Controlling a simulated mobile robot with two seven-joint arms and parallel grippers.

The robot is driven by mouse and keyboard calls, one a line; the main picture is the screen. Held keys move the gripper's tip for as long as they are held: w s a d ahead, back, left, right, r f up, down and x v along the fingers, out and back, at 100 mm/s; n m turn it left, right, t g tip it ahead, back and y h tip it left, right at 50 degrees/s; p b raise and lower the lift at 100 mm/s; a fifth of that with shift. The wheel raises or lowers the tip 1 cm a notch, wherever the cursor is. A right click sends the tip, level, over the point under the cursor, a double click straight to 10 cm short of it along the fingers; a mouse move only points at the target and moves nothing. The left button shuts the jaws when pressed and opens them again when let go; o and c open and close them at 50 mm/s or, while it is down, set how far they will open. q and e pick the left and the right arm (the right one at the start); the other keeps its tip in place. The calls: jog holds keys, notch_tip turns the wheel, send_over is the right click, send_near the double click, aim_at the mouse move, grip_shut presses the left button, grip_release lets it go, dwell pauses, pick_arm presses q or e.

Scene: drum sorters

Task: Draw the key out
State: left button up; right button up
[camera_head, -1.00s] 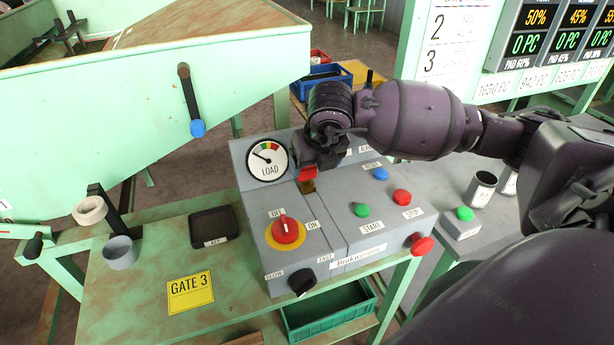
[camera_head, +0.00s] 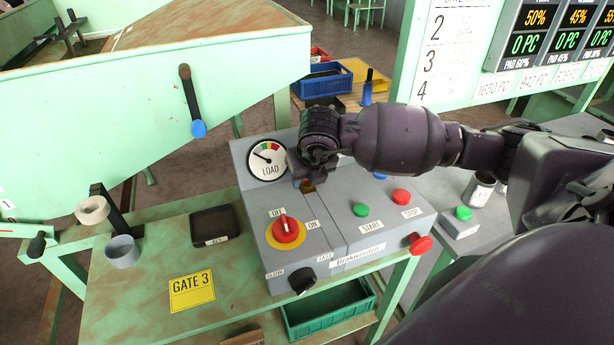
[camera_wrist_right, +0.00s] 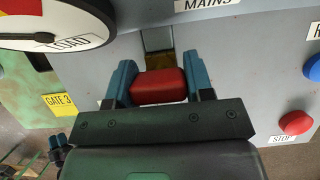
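The key's red head (camera_wrist_right: 158,87) shows in the right wrist view, between the two blue fingers of my right gripper (camera_wrist_right: 162,80). Both fingers press close against its sides. Just beyond it is a brass-coloured lock plate (camera_wrist_right: 160,63) on the grey panel; the key's shaft is hidden. In the head view my right gripper (camera_head: 306,176) is at the control box (camera_head: 330,215), just above the brass lock, and covers the key head. A dark, empty tray labelled KEY (camera_head: 213,224) lies on the green table left of the box.
The load gauge (camera_head: 267,160) is close to the left of my right gripper. A red rotary switch (camera_head: 286,229), green start button (camera_head: 361,210) and red stop button (camera_head: 401,197) stand out from the box.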

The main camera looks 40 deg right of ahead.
jog(key=c, duration=0.4)
jog(key=shift+r, duration=0.1)
notch_tip(320, 180, up, 20)
jog(key=b, duration=0.1)
dwell(0.5)
